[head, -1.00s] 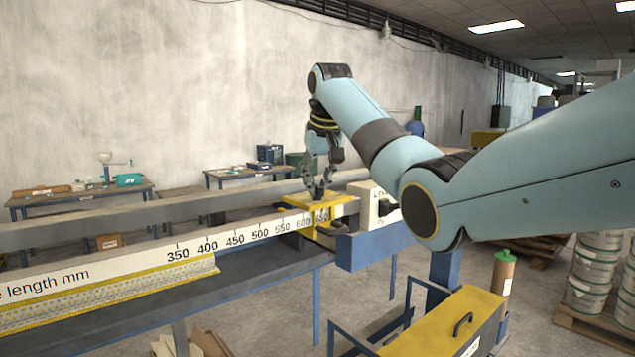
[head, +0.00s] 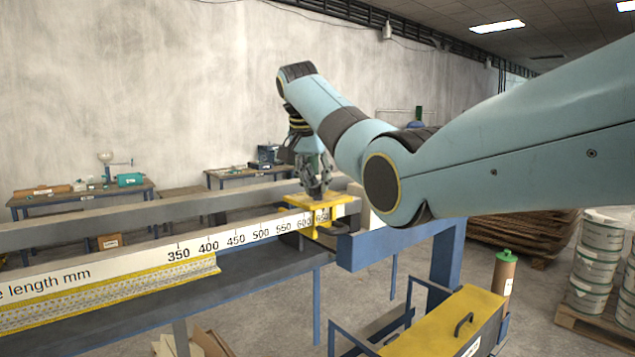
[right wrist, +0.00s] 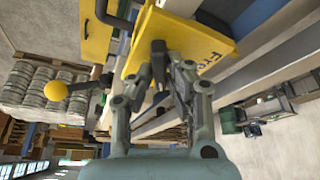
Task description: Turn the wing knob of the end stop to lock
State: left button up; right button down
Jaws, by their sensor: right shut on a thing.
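The yellow end stop (head: 312,204) sits on the rail at the high end of the length scale (head: 240,238), near the 600 and 650 marks. My right gripper (head: 317,190) points down onto the top of the end stop. The right wrist view shows the yellow end stop plate (right wrist: 185,37) with dark lettering, and my right gripper (right wrist: 173,75) with its fingers close together on the dark wing knob (right wrist: 158,50). My left gripper is in neither view.
A yellow-topped box with a handle (head: 455,325) stands at the front right. Stacked white buckets (head: 597,260) stand on a pallet at the right. Work tables (head: 85,200) stand by the back wall. The rail left of the end stop is clear.

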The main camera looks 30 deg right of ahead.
jog(key=m+g, duration=0.2)
jog(key=m, duration=0.3)
jog(key=shift+w, duration=0.1)
jog(key=shift+m+h, duration=0.3)
dwell(0.4)
jog(key=c, duration=1.3)
grip_release()
jog(key=shift+r, duration=0.1)
jog(key=v, duration=1.2)
jog(key=shift+w, duration=0.1)
